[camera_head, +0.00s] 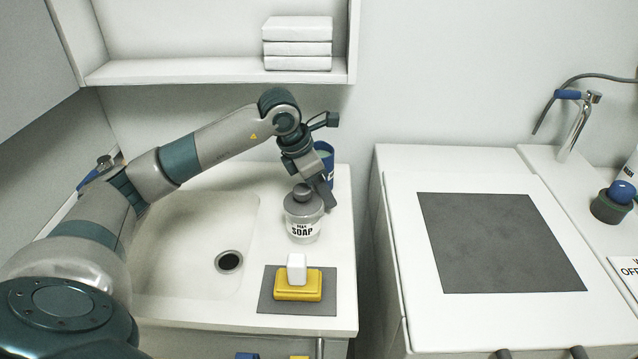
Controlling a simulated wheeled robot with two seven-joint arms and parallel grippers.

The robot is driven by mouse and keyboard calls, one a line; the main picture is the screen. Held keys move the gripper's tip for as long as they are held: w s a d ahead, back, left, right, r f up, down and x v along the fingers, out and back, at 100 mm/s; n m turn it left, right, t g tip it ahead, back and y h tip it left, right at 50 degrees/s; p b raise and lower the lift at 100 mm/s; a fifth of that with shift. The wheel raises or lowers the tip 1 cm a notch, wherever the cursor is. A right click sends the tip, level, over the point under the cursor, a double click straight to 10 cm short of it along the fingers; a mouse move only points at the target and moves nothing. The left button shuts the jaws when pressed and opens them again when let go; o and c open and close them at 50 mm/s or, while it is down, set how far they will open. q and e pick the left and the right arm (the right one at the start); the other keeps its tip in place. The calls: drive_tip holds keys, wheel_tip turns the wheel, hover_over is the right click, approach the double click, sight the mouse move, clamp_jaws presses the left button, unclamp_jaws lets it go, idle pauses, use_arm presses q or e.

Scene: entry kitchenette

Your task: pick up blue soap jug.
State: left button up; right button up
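A blue jug (327,156) stands at the back right of the sink counter. My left gripper and wrist cover much of it, so its label and lower part are mostly hidden. My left gripper (325,195) points down in front of the blue jug, between it and a grey soap jug (303,222) with a dark cap. I cannot tell whether its fingers touch either jug or how far apart they are. My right gripper is out of view.
A yellow block (298,287) with a white piece (296,267) on it sits on a small grey mat (268,298). The sink basin (190,240) is left of the jugs. A shelf (215,68) with stacked white packs (297,48) hangs above. A dark mat (500,240) lies on the right counter.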

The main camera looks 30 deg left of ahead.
use_arm(q)
drive_tip(key=shift+c, duration=0.4)
clamp_jaws()
drive_tip(key=shift+r, duration=0.1)
